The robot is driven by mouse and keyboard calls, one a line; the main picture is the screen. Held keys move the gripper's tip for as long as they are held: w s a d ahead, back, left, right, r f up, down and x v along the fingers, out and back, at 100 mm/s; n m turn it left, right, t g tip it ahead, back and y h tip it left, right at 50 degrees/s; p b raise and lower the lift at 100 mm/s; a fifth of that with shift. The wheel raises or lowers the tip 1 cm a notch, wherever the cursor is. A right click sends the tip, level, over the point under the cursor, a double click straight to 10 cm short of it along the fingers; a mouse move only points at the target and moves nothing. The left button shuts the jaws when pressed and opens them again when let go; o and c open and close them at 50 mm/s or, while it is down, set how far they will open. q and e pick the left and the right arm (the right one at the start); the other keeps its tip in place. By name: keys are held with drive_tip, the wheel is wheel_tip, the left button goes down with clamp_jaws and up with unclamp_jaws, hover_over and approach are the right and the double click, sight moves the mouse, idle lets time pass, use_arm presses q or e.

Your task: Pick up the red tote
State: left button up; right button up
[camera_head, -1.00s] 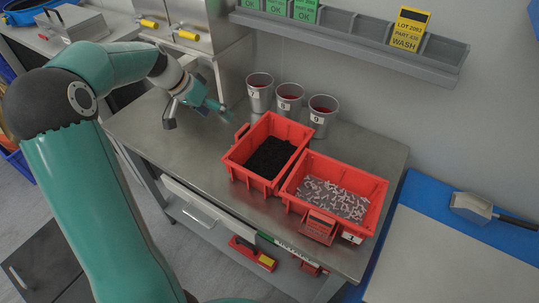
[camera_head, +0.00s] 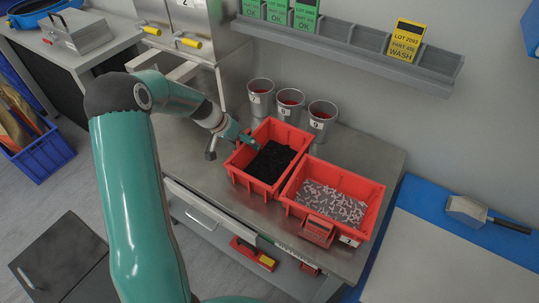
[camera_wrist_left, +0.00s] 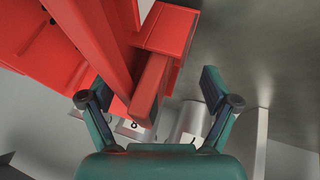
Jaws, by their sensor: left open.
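Two red totes stand side by side on the steel bench. The left red tote (camera_head: 262,184) holds black material, and the right red tote (camera_head: 296,211) holds small pale parts. My left gripper (camera_head: 245,139) is open at the left end of the black-filled tote. In the left wrist view, my open gripper's fingers (camera_wrist_left: 147,90) stand on either side of the red tote's end handle (camera_wrist_left: 152,88). I cannot tell whether either finger touches it. My right gripper is not in view.
Three numbered metal cups (camera_head: 289,104) stand behind the totes, close to my left gripper. A rack with green and yellow cards (camera_head: 405,40) hangs on the wall above.

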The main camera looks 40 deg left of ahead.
use_arm(q)
drive_tip(key=shift+w+d+f, duration=0.1)
drive_tip(key=shift+w+f, duration=0.1)
drive_tip(key=shift+f, duration=0.15)
drive_tip(key=shift+c, duration=0.2)
drive_tip(key=c, duration=1.6)
drive_tip(key=shift+r, duration=0.15)
clamp_jaws()
